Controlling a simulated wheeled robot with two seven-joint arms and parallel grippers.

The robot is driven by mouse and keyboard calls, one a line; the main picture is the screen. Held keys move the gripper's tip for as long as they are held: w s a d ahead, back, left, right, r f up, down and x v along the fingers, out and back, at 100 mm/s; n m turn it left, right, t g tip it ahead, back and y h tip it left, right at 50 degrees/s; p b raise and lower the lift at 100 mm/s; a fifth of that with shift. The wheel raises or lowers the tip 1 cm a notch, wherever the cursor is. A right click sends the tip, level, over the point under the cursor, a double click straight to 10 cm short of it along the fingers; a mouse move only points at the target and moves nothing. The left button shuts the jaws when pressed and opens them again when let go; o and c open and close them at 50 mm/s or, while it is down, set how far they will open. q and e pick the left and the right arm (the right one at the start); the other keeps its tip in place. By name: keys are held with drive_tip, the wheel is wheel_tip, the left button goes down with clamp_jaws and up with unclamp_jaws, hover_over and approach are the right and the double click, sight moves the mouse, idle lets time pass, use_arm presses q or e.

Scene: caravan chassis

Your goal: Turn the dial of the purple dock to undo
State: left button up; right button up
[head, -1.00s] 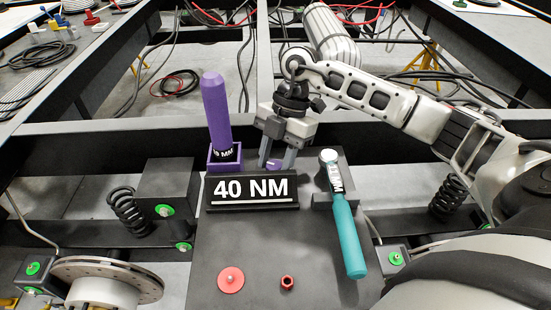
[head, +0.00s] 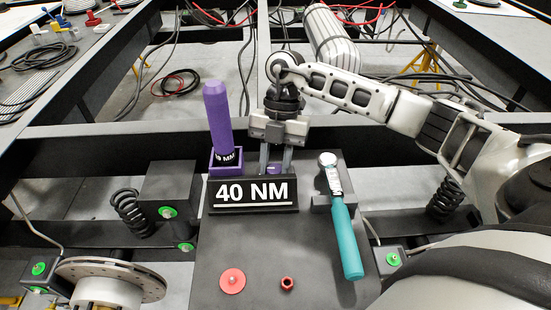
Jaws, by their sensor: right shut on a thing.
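The purple dock (head: 226,161) stands at the back left of the dark bench, behind the 40 NM sign. A purple-handled tool (head: 217,115) stands upright in it. A small purple dial (head: 274,169) sits to the right of the dock, its lower part hidden by the sign. My right gripper (head: 275,165) comes down from above, with its two fingers on either side of the dial and shut on it. My left gripper is not in view.
The black 40 NM sign (head: 252,194) stands just in front of the dial. A teal-handled torque wrench (head: 344,225) leans in a black holder to the right. A red disc (head: 232,281) and a red nut (head: 287,284) lie in front. The bench between is clear.

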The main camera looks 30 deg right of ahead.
drive_tip(key=shift+n+g+h, duration=0.5)
drive_tip(key=shift+n+h, duration=0.3)
drive_tip(key=shift+n, duration=1.5)
drive_tip(key=o, duration=0.7)
drive_tip(key=shift+w+r, duration=0.1)
drive_tip(key=shift+r, duration=0.05)
drive_tip(key=p+v, duration=0.3)
drive_tip(key=v, duration=1.2)
drive_tip(key=shift+r, duration=0.35)
drive_tip(key=shift+w, duration=0.15)
